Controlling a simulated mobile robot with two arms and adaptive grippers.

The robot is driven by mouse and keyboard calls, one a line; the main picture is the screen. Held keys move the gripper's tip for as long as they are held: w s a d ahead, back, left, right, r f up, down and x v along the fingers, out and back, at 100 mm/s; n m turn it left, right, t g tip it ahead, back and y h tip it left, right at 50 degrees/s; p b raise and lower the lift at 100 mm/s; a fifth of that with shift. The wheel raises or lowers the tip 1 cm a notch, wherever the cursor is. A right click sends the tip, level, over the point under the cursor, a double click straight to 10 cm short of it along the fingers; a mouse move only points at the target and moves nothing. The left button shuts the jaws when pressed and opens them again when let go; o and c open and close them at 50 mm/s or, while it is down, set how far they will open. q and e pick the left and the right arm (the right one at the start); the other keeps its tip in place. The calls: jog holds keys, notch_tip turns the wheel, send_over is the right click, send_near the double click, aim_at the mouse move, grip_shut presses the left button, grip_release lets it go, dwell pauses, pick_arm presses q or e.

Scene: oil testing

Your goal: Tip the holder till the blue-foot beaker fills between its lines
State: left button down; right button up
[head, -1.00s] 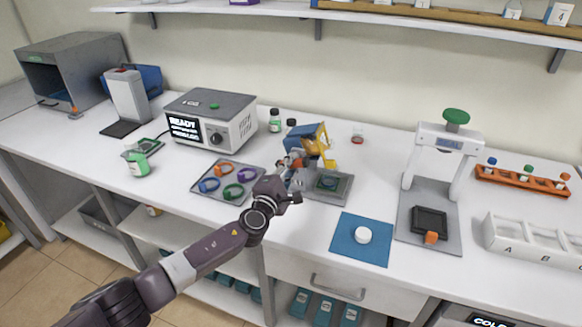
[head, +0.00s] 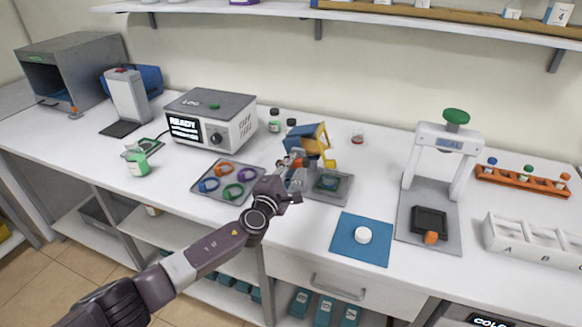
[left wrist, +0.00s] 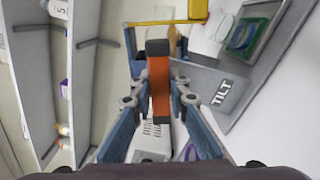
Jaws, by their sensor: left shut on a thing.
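The blue and yellow holder (head: 306,137) stands tilted at the back of a grey base plate (head: 340,194). My left gripper (head: 291,166) is at its near side. In the left wrist view the fingers (left wrist: 158,98) are shut on an orange handle (left wrist: 158,78), with the holder's yellow part (left wrist: 172,22) beyond it. A clear vessel with green and blue at its bottom (left wrist: 243,36), seemingly the blue-foot beaker, is on the plate beside the label TILT. It is small in the head view (head: 328,183), and its lines and level cannot be read. My right gripper is not in view.
A tray of coloured rings (head: 228,181) lies left of the plate. A blue mat (head: 362,239) with a white disc is to the right front. A white stand (head: 443,150) is farther right. A READY box (head: 210,120) stands behind left.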

pick_arm(q)
jog(key=shift+f, duration=0.1)
dwell(0.3)
jog(key=shift+m+p, duration=0.3)
dwell(2.0)
jog(key=shift+p, duration=0.35)
jog(key=shift+m, duration=0.3)
dwell(1.6)
